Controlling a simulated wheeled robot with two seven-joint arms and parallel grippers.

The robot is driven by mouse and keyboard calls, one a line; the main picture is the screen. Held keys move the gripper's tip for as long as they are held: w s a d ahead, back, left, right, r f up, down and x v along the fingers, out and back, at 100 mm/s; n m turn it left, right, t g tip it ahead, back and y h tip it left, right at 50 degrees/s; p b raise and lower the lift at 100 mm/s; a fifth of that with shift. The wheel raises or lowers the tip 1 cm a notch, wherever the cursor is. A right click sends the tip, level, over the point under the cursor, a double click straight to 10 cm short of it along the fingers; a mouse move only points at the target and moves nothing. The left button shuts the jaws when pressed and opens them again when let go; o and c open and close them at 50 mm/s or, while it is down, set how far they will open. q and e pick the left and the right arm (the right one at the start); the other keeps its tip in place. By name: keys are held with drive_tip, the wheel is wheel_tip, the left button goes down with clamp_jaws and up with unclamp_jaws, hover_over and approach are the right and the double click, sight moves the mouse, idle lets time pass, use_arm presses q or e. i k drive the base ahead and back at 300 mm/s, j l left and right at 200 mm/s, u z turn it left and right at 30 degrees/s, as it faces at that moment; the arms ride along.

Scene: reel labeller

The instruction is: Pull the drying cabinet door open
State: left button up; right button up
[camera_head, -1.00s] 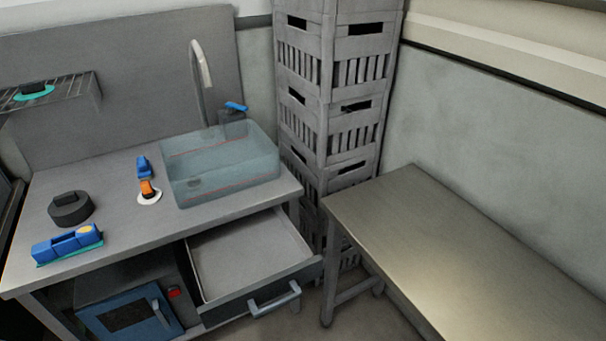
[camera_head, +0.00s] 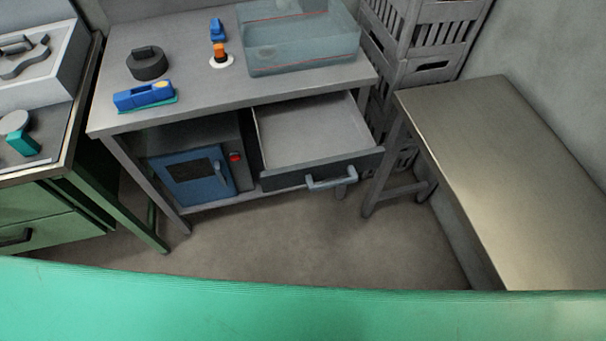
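The drying cabinet (camera_head: 195,160) is a dark box with a blue door (camera_head: 192,179) on the shelf under the grey workbench. The door has a dark window and a light handle (camera_head: 221,170) on its right side. It looks shut. A red button or switch (camera_head: 235,157) sits on the front panel right of the door. Neither of my grippers is in view.
An open, empty drawer (camera_head: 312,135) with a handle juts out right of the cabinet. A green bench (camera_head: 42,233) stands at left and a bare metal table (camera_head: 500,160) at right. Floor (camera_head: 290,240) before the cabinet is clear. A teal surface (camera_head: 300,312) spans the bottom edge.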

sight(196, 176)
drive_tip(key=u, duration=1.15)
drive_tip(key=j+z, duration=0.2)
drive_tip(key=i+l, duration=0.05)
drive_tip(key=l, duration=0.05)
